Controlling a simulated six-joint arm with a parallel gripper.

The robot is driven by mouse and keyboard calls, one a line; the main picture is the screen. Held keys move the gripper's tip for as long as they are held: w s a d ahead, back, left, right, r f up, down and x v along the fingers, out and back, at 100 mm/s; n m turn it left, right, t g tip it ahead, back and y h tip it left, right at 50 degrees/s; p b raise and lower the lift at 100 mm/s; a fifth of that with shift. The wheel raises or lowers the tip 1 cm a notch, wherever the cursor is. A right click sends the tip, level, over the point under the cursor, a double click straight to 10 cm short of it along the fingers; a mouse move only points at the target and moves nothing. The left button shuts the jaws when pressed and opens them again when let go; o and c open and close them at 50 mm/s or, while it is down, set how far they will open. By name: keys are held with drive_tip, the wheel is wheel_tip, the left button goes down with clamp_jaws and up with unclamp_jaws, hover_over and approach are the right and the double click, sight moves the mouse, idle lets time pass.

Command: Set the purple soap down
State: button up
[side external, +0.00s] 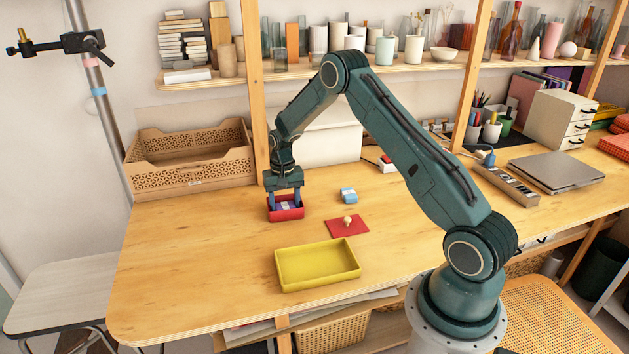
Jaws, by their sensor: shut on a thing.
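My gripper (285,203) points down at the small red tray (287,215) on the left part of the table. Its jaws are shut on a small light purple block, the purple soap (286,206), which is partly hidden by the fingers. The soap is at the red tray, within its outline. I cannot tell whether it touches the tray's floor.
A red mat (340,230) bears a small pale knobbed thing (347,221). An empty yellow tray (318,270) lies in front. A perforated wooden crate (190,165) stands behind left. The table's left front is clear.

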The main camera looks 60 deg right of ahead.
sight(285, 205)
drive_tip(key=shift+f, duration=0.1)
drive_tip(key=o, duration=0.8)
wheel_tip(285, 205, up, 12)
drive_tip(key=shift+r, duration=0.15)
idle(0.4)
idle(0.4)
